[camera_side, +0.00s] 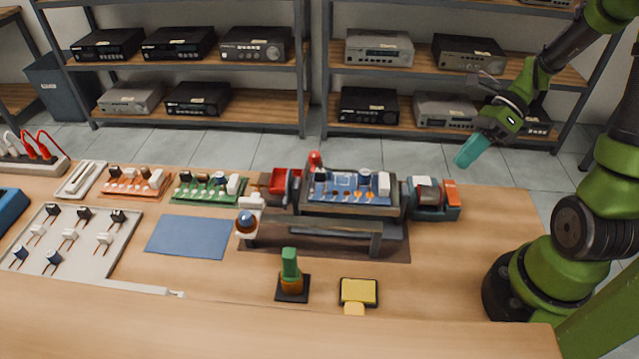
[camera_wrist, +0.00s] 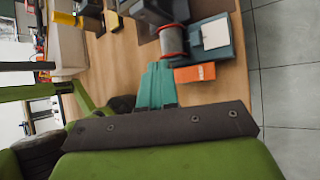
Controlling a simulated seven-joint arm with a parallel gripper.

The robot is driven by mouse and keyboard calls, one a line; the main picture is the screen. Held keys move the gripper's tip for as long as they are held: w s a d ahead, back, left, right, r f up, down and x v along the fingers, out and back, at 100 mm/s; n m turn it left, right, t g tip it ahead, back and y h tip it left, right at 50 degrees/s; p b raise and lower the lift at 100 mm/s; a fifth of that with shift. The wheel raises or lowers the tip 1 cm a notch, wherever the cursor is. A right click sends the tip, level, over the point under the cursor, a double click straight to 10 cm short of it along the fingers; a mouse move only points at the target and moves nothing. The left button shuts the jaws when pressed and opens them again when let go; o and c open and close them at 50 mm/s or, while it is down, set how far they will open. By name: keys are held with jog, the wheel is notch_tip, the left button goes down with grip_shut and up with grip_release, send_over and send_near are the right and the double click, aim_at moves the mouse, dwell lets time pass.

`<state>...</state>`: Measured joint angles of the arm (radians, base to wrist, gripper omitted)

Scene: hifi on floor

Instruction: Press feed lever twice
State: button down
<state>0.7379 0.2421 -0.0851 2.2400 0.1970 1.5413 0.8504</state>
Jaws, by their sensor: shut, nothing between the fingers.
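The feed lever looks to be the orange block (camera_side: 451,193) on the right end of a teal feeder (camera_side: 425,207), on the table right of the board holder. In the wrist view the orange lever (camera_wrist: 195,73) lies just right of my fingertips, with the teal feeder body (camera_wrist: 212,30), its white label and a reddish spool (camera_wrist: 173,40) beyond. My gripper (camera_side: 466,157) has teal fingers, shut and empty, pointing down-left. It is in the air above and behind the lever, apart from it. The shut fingers also show in the wrist view (camera_wrist: 157,66).
A holder with a blue circuit board (camera_side: 350,187) stands left of the feeder. A green-handled stand (camera_side: 291,280) and a yellow pad (camera_side: 358,292) sit in front. Component trays fill the left. The table right of the feeder is clear. Shelves (camera_side: 220,65) stand behind.

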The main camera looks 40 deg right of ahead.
aim_at(447, 193)
jog(key=shift+f, duration=2.55)
jog(key=shift+f, duration=0.4)
jog(key=shift+f, duration=0.75)
dwell(0.7)
jog(key=shift+r, duration=1.2)
jog(key=shift+r, duration=2.5)
